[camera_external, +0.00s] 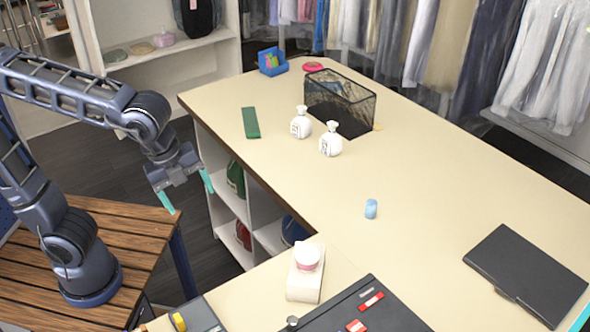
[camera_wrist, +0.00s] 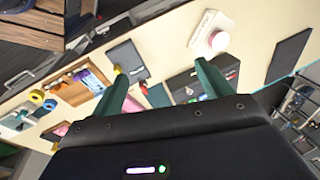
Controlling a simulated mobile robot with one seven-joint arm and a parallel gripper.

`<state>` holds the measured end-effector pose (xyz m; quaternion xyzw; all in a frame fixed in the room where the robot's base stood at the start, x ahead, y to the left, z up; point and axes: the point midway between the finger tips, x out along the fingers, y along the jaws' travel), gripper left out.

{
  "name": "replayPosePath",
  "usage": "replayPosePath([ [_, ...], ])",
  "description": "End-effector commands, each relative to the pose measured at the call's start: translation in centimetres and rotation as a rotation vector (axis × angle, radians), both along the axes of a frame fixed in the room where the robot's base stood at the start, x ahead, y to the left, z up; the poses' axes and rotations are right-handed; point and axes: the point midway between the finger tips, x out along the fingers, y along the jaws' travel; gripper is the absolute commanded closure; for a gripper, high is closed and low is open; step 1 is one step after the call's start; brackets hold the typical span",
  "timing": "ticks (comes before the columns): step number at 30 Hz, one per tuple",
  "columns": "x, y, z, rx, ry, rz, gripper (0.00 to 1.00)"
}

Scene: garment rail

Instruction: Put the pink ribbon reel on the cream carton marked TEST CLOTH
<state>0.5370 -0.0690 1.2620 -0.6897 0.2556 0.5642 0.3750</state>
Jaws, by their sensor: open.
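A small round pink reel with a whitish top (camera_external: 307,255) rests on a cream carton (camera_external: 303,287) at the near edge of the counter. The carton lies flat; no lettering can be read on it. The wrist view also shows the pink reel (camera_wrist: 218,41) on the cream carton (camera_wrist: 205,26), ahead and to the right of the fingers. My gripper (camera_external: 188,197) is open and empty, with teal fingers spread, in the air left of the counter and apart from the carton. The wrist view shows my gripper's fingers (camera_wrist: 162,88) with nothing held between them.
A black case (camera_external: 360,308) lies right of the carton. A light-blue cylinder (camera_external: 371,208), white bottles (camera_external: 330,140), a mesh basket (camera_external: 340,104) and a dark laptop-like slab (camera_external: 526,273) stand farther off. A bright pink round item (camera_external: 313,66) lies at the back.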

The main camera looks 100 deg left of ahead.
Motion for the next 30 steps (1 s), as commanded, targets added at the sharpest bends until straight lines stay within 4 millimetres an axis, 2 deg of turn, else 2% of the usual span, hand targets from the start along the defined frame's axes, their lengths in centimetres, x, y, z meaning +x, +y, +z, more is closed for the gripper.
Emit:
replayPosePath([
  [1, -1.7, -0.2, 0.1, -0.020, -0.023, 0.070, 0.22],
  [9, -9.4, -0.8, -1.1, -0.169, -0.122, 0.480, 0.22],
  [15, -13.7, -1.0, -2.6, -0.288, -0.170, 0.734, 0.22],
  [21, -15.6, -1.1, -3.6, -0.351, -0.184, 0.859, 0.22],
  [30, -15.8, -1.1, -3.8, -0.359, -0.186, 0.877, 0.22],
])
